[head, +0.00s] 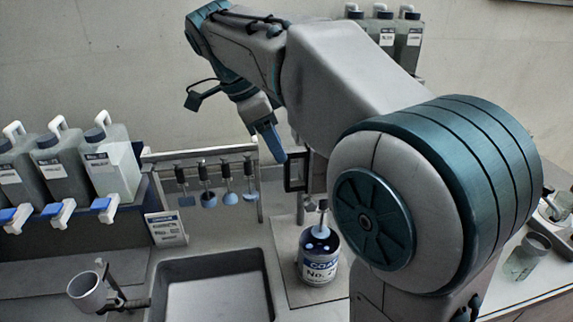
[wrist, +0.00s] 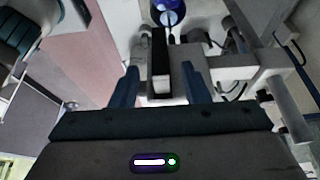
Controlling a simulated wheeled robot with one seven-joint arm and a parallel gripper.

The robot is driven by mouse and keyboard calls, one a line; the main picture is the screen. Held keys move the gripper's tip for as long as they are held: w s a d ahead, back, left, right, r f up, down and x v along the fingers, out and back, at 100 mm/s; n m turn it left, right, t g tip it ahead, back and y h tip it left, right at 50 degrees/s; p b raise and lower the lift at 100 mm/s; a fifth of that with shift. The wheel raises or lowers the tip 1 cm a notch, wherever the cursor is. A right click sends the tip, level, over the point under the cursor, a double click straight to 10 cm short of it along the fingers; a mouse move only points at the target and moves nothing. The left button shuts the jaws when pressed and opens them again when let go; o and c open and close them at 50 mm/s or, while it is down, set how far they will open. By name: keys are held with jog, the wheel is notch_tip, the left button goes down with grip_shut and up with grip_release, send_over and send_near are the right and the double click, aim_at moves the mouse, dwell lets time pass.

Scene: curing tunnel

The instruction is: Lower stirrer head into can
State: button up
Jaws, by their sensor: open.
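A can (head: 318,264) with a blue and white label stands upright on a pale board. The stirrer head (head: 320,231), a pale blue disc on a short shaft, is at the can's mouth; I cannot tell whether it is above or just inside the rim. A black handle (head: 290,185) is on the stirrer's stand, left of the post. My gripper (head: 272,150) is open, up and left of the can, close to the handle. In the wrist view, the handle (wrist: 160,58) shows between the spread fingers of my gripper (wrist: 160,75), and the can (wrist: 170,4) is partly cut off.
A rack (head: 205,160) with several hanging stirring tools stands left of the handle. A grey tray (head: 212,292) lies in front, with a cup on an arm (head: 87,291) to its left. Several jugs (head: 115,160) line the left shelf. A glass jar (head: 526,256) stands right.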

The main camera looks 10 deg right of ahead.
send_over(287, 190)
jog(key=w, duration=0.1)
jog(key=shift+f, duration=2.85)
